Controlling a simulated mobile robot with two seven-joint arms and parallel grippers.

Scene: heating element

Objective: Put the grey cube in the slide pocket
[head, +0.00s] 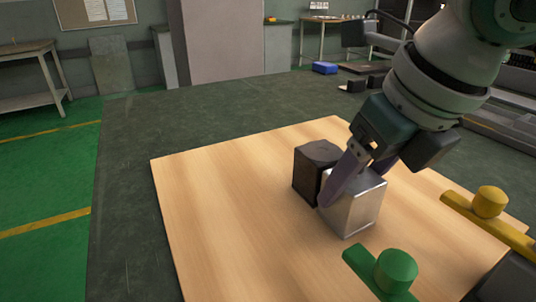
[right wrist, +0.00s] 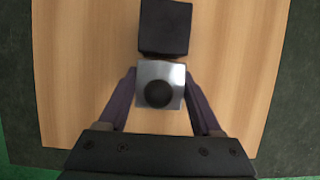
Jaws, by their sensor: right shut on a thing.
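The grey cube (head: 362,212) is shiny silver and stands upright over the wooden board (head: 230,215); I cannot tell whether it touches it. My right gripper (head: 352,188) is shut on it from above, with the near purple finger against its side. In the right wrist view the grey cube (right wrist: 143,101) shows a dark round spot on top and sits between the fingers of the right gripper (right wrist: 160,80). I cannot make out a slide pocket in either view. My left gripper is not in view.
A dark cube (head: 309,172) stands close beside the grey cube on its far left; it also shows in the wrist view (right wrist: 164,27). A green knobbed piece (head: 392,272) and a yellow knobbed piece (head: 490,203) are at the front right. The board's left part is clear.

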